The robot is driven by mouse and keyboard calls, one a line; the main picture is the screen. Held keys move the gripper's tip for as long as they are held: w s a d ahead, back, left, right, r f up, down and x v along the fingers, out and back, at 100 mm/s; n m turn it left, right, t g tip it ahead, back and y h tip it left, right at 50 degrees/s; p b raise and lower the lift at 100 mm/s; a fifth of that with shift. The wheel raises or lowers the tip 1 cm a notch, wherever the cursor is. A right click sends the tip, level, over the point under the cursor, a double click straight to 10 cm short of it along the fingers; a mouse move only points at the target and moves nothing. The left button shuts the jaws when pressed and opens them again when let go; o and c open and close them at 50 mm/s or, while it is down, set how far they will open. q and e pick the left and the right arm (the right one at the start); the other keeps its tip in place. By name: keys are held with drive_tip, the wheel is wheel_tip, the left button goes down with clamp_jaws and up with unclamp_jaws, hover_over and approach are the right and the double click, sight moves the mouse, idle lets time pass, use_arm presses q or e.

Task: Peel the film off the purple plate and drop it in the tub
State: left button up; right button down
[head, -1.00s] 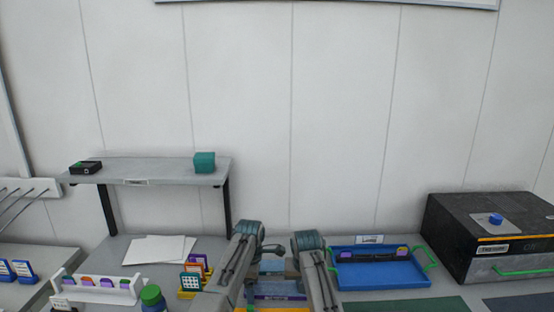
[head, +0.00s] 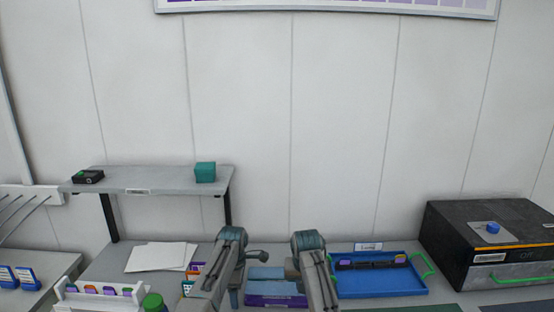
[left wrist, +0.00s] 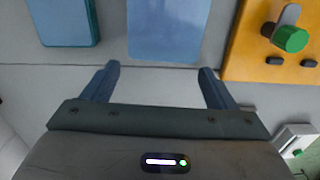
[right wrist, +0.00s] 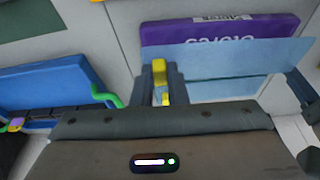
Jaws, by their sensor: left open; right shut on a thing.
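The purple plate (right wrist: 215,28) lies in the upper part of the right wrist view, with white lettering. It also shows between my arms in the head view (head: 276,300). A translucent light-blue film (right wrist: 235,60) covers its near part and reaches past it to the right. My right gripper (right wrist: 160,72) is shut on a small yellow tab (right wrist: 160,67) at the film's left part. My left gripper (left wrist: 158,75) is open and empty, with a light-blue panel (left wrist: 165,30) ahead of it. I cannot tell which container is the tub.
A blue tray (head: 380,292) with green handles and dark contents stands right of my arms. An orange block (left wrist: 270,65) with a green knob lies right of my left gripper. A black box (head: 490,235) stands far right. White sheets (head: 158,257) lie at left.

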drive_tip(key=shift+r, duration=0.1)
use_arm(q)
drive_tip(key=a+r+p, duration=0.4)
drive_tip(key=r+p, duration=0.6)
drive_tip(key=shift+p, duration=0.3)
use_arm(e)
wheel_tip(320, 180, up, 11)
drive_tip(key=shift+f, duration=0.2)
use_arm(q)
drive_tip(key=shift+w, duration=0.1)
drive_tip(key=shift+r+p, duration=1.45)
use_arm(e)
wheel_tip(320, 180, up, 10)
use_arm(q)
drive_tip(key=shift+a, duration=0.1)
